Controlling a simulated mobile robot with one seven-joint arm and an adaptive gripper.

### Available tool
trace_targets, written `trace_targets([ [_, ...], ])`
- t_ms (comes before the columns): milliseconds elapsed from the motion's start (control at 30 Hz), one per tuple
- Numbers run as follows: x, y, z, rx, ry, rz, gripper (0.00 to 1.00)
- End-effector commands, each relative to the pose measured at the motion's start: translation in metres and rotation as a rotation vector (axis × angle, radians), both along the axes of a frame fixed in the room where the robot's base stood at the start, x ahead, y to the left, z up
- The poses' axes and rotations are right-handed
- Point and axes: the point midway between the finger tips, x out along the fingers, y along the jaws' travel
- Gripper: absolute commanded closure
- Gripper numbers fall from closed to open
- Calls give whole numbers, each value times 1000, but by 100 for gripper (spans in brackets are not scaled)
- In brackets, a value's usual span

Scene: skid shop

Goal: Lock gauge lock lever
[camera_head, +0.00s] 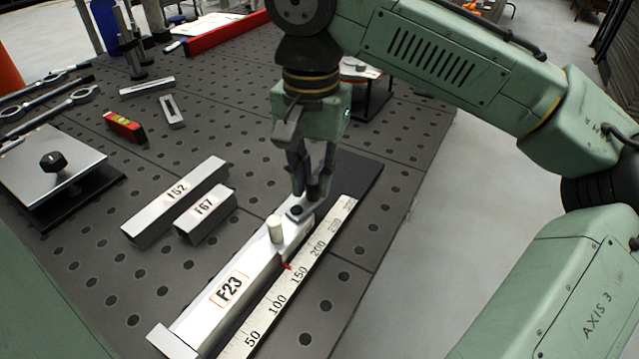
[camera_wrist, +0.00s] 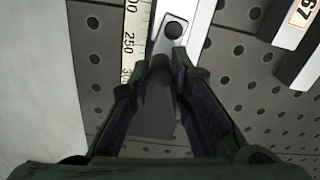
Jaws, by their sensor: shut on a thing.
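The gauge is a long silver bar labelled F23 (camera_head: 226,293), lying beside a white ruler scale (camera_head: 277,305) with a red pointer mark near 150. A pale round post (camera_head: 275,230) stands on the bar. Beyond it is the lock lever, a light flat piece with a dark round spot (camera_head: 296,211); in the wrist view the lever (camera_wrist: 176,18) runs up to my fingertips. My gripper (camera_head: 312,190) points down at the gauge's far end. In the wrist view my gripper (camera_wrist: 165,62) is closed around the lever's end, which the fingers partly hide.
Two silver blocks, 152 (camera_head: 177,193) and 167 (camera_head: 206,213), lie left of the gauge. A plate with a black knob (camera_head: 53,162), a red level (camera_head: 124,126) and wrenches are farther left. The perforated table's right edge is close to the gauge.

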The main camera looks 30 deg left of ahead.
Motion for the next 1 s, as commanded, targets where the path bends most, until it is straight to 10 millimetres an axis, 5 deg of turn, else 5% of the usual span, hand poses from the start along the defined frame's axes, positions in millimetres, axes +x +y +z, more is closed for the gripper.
trace_targets([
  [1000,-6,-16,1,0,1,1,93],
])
